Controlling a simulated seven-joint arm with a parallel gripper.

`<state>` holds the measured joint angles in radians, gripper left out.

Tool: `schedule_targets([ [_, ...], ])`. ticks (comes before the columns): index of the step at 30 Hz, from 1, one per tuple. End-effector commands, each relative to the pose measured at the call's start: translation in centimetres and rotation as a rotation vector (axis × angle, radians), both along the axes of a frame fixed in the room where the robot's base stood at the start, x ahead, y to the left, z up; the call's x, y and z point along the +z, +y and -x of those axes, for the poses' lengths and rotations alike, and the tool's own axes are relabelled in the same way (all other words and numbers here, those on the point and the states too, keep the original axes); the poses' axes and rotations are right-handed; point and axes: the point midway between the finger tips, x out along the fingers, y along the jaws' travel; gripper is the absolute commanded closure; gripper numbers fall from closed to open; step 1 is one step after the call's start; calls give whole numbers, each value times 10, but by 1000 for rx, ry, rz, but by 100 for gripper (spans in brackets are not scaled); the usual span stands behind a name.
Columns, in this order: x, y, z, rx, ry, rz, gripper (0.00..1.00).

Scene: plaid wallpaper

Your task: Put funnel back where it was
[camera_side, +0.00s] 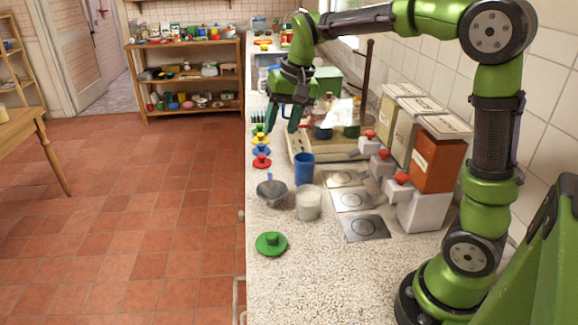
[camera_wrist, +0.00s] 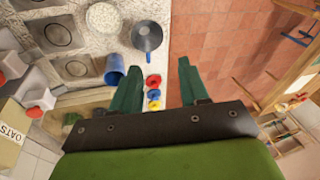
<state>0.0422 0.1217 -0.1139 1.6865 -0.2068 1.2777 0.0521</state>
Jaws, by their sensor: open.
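The grey metal funnel (camera_side: 272,190), with a short blue handle, sits on the speckled counter near its left edge, left of a cup of white contents. It also shows in the wrist view (camera_wrist: 147,36) at top centre. My gripper (camera_side: 283,118) is open and empty, raised above the counter behind the funnel and the blue cup. In the wrist view my gripper's (camera_wrist: 158,75) two green fingers are spread apart, with nothing between them. The funnel lies beyond the fingertips, untouched.
The white-filled cup (camera_side: 308,204) and blue cup (camera_side: 303,169) stand close to the funnel. A green lid (camera_side: 271,244) lies in front; coloured lids (camera_side: 262,161) line the left edge behind. Metal plates (camera_side: 363,228) and dispensers (camera_side: 420,212) occupy the right.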

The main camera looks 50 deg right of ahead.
Motion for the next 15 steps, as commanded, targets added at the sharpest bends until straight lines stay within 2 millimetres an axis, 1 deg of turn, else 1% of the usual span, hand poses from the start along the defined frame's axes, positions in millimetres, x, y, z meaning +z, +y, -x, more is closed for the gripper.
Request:
schedule_targets([
  [1, 12, 10, 22, 27, -46, -7, 55],
  [3, 20, 23, 49, 64, -102, -14, 55],
  [5, 23, 33, 73, 95, -151, -15, 55],
  [6, 24, 40, 89, 116, -183, -14, 55],
  [9, 20, 54, 126, 162, -258, -10, 55],
  [12, 11, 63, 154, 195, -318, -2, 55],
  [15, 1, 68, 173, 217, -361, 8, 55],
])
